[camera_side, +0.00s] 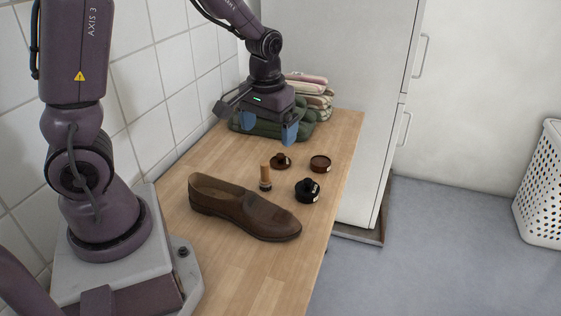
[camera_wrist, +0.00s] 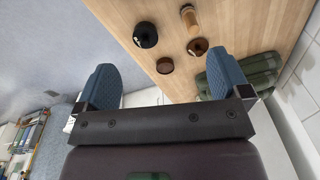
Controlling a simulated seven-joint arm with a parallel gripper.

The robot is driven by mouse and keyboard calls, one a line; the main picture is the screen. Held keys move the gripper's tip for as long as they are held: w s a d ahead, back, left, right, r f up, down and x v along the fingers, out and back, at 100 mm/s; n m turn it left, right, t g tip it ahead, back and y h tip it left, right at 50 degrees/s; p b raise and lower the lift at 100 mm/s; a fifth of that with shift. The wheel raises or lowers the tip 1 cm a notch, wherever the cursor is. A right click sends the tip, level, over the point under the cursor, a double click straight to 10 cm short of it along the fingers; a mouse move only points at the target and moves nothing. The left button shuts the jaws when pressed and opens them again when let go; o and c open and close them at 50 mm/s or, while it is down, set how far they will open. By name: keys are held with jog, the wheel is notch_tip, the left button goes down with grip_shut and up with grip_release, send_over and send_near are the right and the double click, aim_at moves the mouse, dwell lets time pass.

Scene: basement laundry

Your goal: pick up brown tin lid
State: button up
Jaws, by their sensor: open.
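The brown tin lid (camera_side: 279,165), a low disc with a knob, lies on the wooden worktop. It also shows in the wrist view (camera_wrist: 197,47), right of centre near the top. The round brown tin (camera_side: 320,164), with a pale label, sits just right of it in the side view and below left of it in the wrist view (camera_wrist: 165,66). My gripper (camera_side: 270,130) is open and empty. It is above the worktop, behind the lid in the side view and apart from it. Both blue fingers show in the wrist view (camera_wrist: 163,78).
A black tin (camera_side: 307,190) and a wood-handled brush (camera_side: 265,177) stand close in front of the lid. A brown shoe (camera_side: 240,208) lies nearer. Folded green cloth (camera_side: 248,125) is behind my gripper. A tiled wall bounds the left; the worktop's right edge is near the tins.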

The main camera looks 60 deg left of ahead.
aim_at(281, 154)
jog(key=w+a+f+n+t+y, duration=0.1)
jog(key=w+a+f+n+y, duration=0.2)
jog(key=w+a+f+n, duration=0.7)
jog(key=a+f+m, duration=0.1)
jog(key=a+f, duration=0.1)
jog(key=f, duration=0.1)
jog(key=a+f, duration=0.2)
jog(key=f, duration=0.2)
jog(key=a+f+m, duration=0.1)
jog(key=a+f, duration=0.1)
jog(key=f, duration=0.1)
jog(key=shift+w+a+f+m, duration=0.3)
jog(key=shift+c, duration=0.4)
jog(key=c, duration=0.9)
